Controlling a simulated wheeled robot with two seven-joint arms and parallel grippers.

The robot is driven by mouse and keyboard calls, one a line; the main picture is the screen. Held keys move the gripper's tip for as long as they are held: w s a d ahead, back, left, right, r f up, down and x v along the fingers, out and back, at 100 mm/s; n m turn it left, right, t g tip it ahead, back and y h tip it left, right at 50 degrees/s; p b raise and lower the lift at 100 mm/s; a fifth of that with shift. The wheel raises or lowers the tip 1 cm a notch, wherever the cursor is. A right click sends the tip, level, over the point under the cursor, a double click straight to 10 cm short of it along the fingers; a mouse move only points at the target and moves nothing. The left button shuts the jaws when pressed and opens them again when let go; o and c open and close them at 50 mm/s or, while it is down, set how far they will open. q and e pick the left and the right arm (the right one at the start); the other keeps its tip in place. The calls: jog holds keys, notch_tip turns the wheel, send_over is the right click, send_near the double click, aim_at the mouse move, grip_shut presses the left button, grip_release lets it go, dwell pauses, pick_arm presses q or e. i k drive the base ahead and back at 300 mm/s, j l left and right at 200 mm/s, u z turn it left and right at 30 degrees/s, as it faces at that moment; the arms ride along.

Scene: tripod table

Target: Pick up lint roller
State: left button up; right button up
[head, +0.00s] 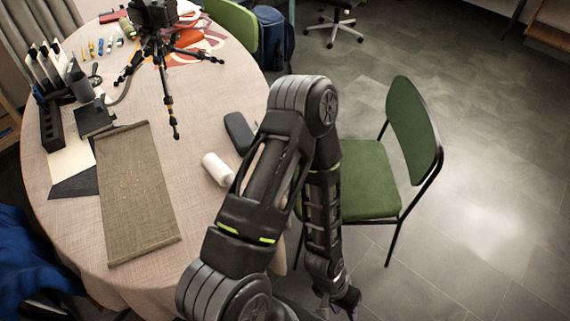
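A white cylinder (217,169), which looks like the lint roller's roll, lies on its side on the round table (185,205) near its right edge. Its lower right end reaches my arm's outline, so I cannot see whether a handle is hidden there. My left gripper (345,303) is at the bottom of the head view, past the table's edge and over the floor, well apart from the roller. It is small and dark, and its finger opening does not show clearly. My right gripper is not in view.
A dark case (239,132) lies just behind the roller. A black tripod (162,60) stands farther back. A rolled-out woven mat (136,200) lies to the left. A green chair (362,180) stands right of the table. Bare tablecloth lies between mat and roller.

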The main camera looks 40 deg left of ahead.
aim_at(223, 175)
jog(key=k+j+z, duration=0.2)
jog(key=k+j, duration=0.45)
jog(key=k, duration=0.2)
